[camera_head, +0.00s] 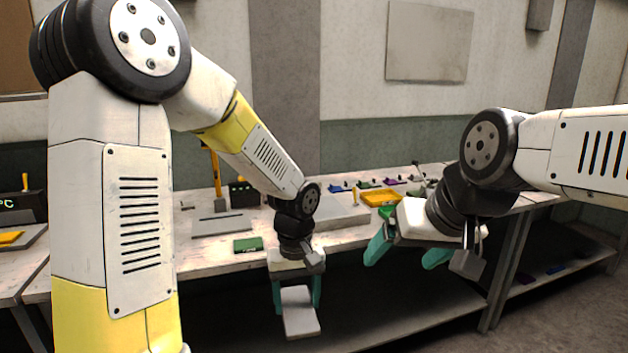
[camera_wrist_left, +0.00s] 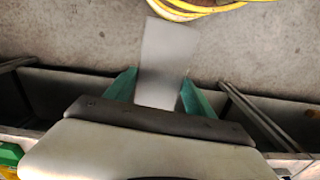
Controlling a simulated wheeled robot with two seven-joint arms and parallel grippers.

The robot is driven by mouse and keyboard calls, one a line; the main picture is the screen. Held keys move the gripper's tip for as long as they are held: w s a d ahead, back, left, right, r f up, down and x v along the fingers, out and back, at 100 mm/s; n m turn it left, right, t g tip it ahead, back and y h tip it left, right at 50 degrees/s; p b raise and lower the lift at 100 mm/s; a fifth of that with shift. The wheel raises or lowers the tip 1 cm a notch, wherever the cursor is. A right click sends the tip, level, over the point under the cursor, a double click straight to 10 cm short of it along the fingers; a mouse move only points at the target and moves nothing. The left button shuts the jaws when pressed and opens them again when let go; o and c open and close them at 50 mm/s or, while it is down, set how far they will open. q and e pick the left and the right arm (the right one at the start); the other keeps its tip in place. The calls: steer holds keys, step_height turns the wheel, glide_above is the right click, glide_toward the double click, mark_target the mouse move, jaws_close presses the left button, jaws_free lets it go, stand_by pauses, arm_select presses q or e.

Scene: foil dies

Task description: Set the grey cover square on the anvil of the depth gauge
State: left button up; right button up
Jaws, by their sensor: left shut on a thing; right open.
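My left gripper (camera_head: 297,292) has teal fingers shut on the grey cover (camera_head: 300,314), a flat plate held in front of the bench and below its top. In the left wrist view the cover (camera_wrist_left: 168,50) sticks out beyond the fingertips of the left gripper (camera_wrist_left: 160,92), over the floor. My right gripper (camera_head: 408,258) is open and empty, its teal fingers spread near the bench's front edge. I cannot tell for sure which thing is the depth gauge; an orange upright (camera_head: 214,168) stands at the back of the bench, and its anvil is not distinguishable.
The bench top (camera_head: 190,262) carries a grey slotted plate (camera_head: 222,225), a green block (camera_head: 248,244), a pale grey slab (camera_head: 342,212) and a yellow tray (camera_head: 381,198). Several small coloured parts stand at the back. In the left wrist view a yellow hose or cable (camera_wrist_left: 190,8) lies on the floor.

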arm_select(q)
steer(key=w+a+f+m, duration=0.2)
steer(key=w+a+f, duration=0.6)
steer(key=a, duration=0.4)
steer(key=shift+w+f+m, duration=0.3)
steer(key=shift+w+f, duration=0.05)
steer(key=shift+f, duration=0.05)
steer(key=shift+d+r, duration=0.1)
steer(key=shift+d, duration=0.05)
